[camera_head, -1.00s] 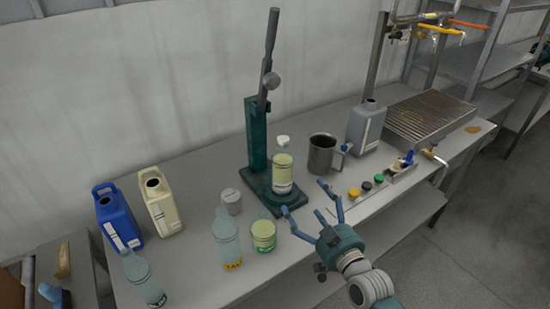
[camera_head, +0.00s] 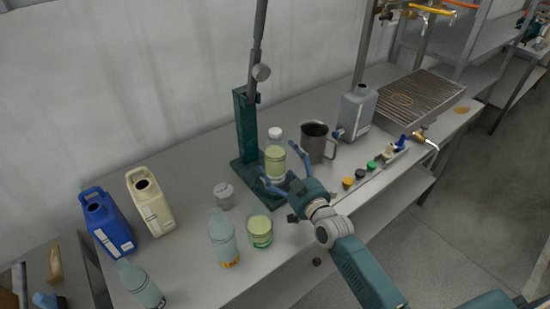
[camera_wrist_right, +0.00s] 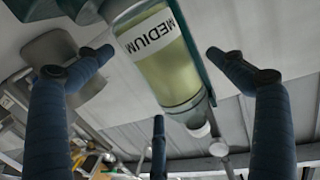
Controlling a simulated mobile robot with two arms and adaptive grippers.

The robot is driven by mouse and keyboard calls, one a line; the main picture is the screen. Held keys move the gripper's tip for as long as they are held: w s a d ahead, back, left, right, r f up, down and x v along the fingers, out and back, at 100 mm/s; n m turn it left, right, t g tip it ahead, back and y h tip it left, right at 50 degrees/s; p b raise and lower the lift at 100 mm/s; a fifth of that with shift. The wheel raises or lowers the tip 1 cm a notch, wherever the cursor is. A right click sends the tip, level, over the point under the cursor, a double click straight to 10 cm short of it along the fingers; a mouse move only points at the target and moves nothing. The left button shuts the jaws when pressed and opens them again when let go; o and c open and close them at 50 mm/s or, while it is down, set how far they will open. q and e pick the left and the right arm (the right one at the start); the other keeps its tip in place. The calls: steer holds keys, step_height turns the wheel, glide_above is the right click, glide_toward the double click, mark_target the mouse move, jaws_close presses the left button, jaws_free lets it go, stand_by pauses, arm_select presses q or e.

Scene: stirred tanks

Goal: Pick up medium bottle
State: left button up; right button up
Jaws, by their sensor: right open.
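The medium bottle (camera_head: 275,160), clear with yellow-green liquid and a white cap, stands upright on the base of the green press stand (camera_head: 247,130). In the right wrist view the bottle (camera_wrist_right: 168,65) shows its "MEDIUM" label and lies between my spread fingers. My right gripper (camera_head: 280,168) is open around the front of the bottle, with one finger on either side of it. I cannot tell whether a finger touches it. My left gripper is not in view.
A metal mug (camera_head: 314,143) stands close to the right of the bottle. A green-labelled jar (camera_head: 260,232), a small grey-lidded container (camera_head: 224,194) and a clear bottle (camera_head: 222,240) stand in front and left. Blue (camera_head: 106,222) and cream (camera_head: 151,203) jugs stand further left.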

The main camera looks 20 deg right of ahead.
mark_target(280, 130)
steer(key=shift+w+a+f, duration=0.1)
steer(key=shift+w+a, duration=0.05)
steer(key=shift+w, duration=1.05)
steer(key=shift+s, duration=0.1)
steer(key=c, duration=0.8)
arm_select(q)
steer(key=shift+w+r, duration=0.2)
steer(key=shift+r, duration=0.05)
arm_select(e)
steer(key=c, duration=0.8)
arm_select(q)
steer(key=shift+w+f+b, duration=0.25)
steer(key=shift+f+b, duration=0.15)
arm_select(e)
step_height(280, 130, up, 10)
steer(key=shift+r, duration=0.15)
